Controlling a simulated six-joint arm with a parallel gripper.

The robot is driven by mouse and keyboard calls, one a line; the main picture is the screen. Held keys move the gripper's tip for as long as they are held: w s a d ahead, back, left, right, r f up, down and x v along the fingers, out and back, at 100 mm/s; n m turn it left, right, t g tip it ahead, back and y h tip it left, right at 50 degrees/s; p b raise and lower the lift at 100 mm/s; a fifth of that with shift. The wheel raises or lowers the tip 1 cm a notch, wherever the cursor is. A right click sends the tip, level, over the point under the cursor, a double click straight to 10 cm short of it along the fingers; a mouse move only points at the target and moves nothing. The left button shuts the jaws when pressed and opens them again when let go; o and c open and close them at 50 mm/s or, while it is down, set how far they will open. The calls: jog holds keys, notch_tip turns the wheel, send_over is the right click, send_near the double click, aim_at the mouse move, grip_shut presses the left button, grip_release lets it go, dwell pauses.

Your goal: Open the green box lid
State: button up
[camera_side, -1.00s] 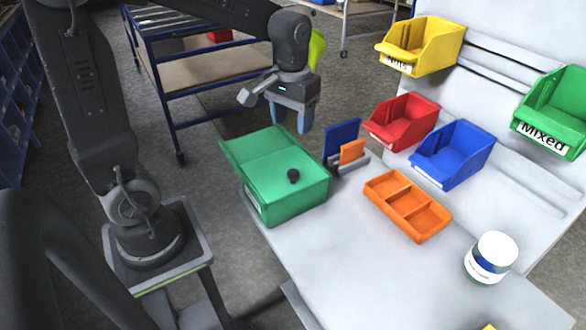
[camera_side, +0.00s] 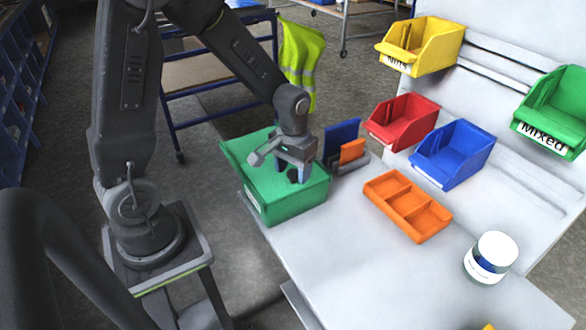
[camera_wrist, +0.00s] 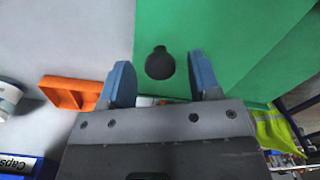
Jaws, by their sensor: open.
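The green box (camera_side: 284,205) stands at the left end of the table, its green lid (camera_side: 252,160) lying over the top. A round black knob (camera_side: 293,175) stands up from the lid; in the wrist view the knob (camera_wrist: 160,64) shows between and just beyond the two blue fingertips. My gripper (camera_side: 290,174) is low over the lid with its fingers on either side of the knob. In the wrist view my gripper (camera_wrist: 160,72) is open and its fingers look apart from the knob. Whether they touch the lid I cannot tell.
A blue and orange organizer (camera_side: 346,148) stands close behind the box. An orange divided tray (camera_side: 408,206) and a white jar (camera_side: 491,258) are to the right. Red (camera_side: 403,122) and blue (camera_side: 453,154) bins sit farther back. The table front (camera_side: 350,265) is clear.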

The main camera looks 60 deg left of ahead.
jog(key=shift+f, duration=0.15)
jog(key=shift+c, duration=0.2)
grip_shut()
dwell(0.3)
